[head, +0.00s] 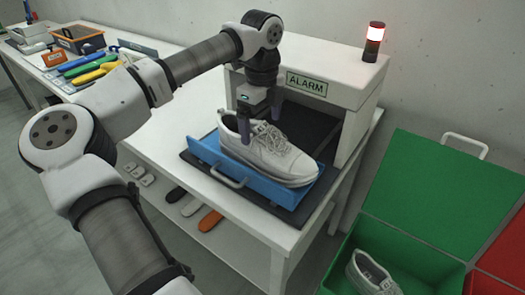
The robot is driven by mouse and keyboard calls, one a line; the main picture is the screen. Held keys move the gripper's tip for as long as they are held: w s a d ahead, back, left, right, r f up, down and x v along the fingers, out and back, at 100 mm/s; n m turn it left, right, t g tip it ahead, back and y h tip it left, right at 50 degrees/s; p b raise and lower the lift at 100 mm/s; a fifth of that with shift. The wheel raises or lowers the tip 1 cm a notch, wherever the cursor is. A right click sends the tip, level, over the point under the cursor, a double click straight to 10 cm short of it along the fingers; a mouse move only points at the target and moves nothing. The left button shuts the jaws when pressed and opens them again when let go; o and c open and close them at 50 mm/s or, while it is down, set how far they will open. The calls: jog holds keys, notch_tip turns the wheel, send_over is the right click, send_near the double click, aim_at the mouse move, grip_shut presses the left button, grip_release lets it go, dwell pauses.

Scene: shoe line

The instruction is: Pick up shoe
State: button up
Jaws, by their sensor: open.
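A white lace-up shoe (272,157) sits in a blue tray (212,157) on a dark mat, its toe toward the lower right and its heel toward the upper left. My gripper (260,122) is over the heel and ankle opening of the shoe, fingers pointing down and spread apart. One finger overlaps the shoe's collar in the picture; I cannot tell whether it touches. The shoe lies in the tray and is not lifted.
A white machine marked ALARM (308,85) stands close behind the shoe, with a lit red lamp (374,42) on top. A green bin (343,245) at lower right holds another shoe (372,274). Tools (92,72) lie on the table at back left.

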aim_at(264, 141)
jog(key=shift+s+d+f+p, duration=0.15)
jog(key=shift+f+p, duration=0.4)
jog(key=shift+f, duration=0.9)
jog(key=shift+s+d+f+p, duration=0.1)
jog(key=shift+f+p, duration=0.4)
jog(key=shift+f, duration=0.95)
jog(key=c, duration=1.1)
